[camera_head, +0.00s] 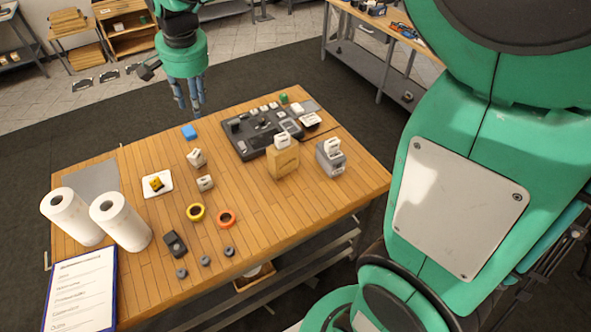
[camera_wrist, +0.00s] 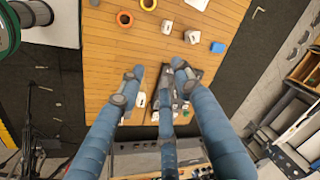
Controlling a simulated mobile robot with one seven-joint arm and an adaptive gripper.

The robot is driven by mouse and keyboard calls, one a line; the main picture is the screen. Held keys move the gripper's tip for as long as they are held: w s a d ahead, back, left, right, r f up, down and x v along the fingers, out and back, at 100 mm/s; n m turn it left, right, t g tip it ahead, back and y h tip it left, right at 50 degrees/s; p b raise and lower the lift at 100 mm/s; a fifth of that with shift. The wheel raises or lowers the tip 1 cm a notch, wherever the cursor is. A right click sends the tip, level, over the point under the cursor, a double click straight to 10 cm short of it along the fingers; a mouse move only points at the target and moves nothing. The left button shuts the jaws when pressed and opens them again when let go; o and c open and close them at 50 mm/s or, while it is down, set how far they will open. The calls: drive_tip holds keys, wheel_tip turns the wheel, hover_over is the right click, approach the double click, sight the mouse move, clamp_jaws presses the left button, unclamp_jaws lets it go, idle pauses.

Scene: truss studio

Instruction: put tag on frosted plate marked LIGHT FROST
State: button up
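My gripper (camera_head: 188,108) hangs above the far edge of the table, its blue fingers apart and nothing seen between them. In the wrist view my gripper (camera_wrist: 154,72) also shows its fingers spread over the table. No lettering is readable, so I cannot tell which thing is the LIGHT FROST plate or the tag. A white plate (camera_head: 166,190) with a small yellow and dark piece (camera_head: 155,184) on it lies at the left. Two small pale blocks with dark print, a farther one (camera_head: 196,158) and a nearer one (camera_head: 205,183), stand mid-table. A blue block (camera_head: 189,131) lies behind them.
A dark device (camera_head: 250,136), a tan block (camera_head: 283,162) and a grey block (camera_head: 331,162) with white pieces on top stand right. Paper rolls (camera_head: 121,222), a clipboard (camera_head: 80,290), a yellow ring (camera_head: 195,212) and an orange ring (camera_head: 226,219) are nearer. Bare wood lies between.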

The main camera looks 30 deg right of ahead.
drive_tip(key=s+d+r+n+t, duration=0.1)
drive_tip(key=s+d+r+n, duration=0.15)
drive_tip(key=s, duration=0.65)
drive_tip(key=s+d+r+n, duration=0.1)
drive_tip(key=s+d, duration=0.3)
drive_tip(key=s, duration=0.4)
drive_tip(key=s+d+f+n, duration=0.1)
drive_tip(key=s+d+f, duration=0.1)
drive_tip(key=s, duration=0.5)
drive_tip(key=s+d+f+n+t, duration=0.1)
drive_tip(key=s+d+f+n, duration=0.1)
drive_tip(key=s, duration=0.6)
drive_tip(key=shift+t+h, duration=0.3)
wheel_tip(320, 180, down, 12)
drive_tip(key=b, duration=1.2)
drive_tip(key=shift+f+b, duration=0.25)
drive_tip(key=shift+b, duration=0.1)
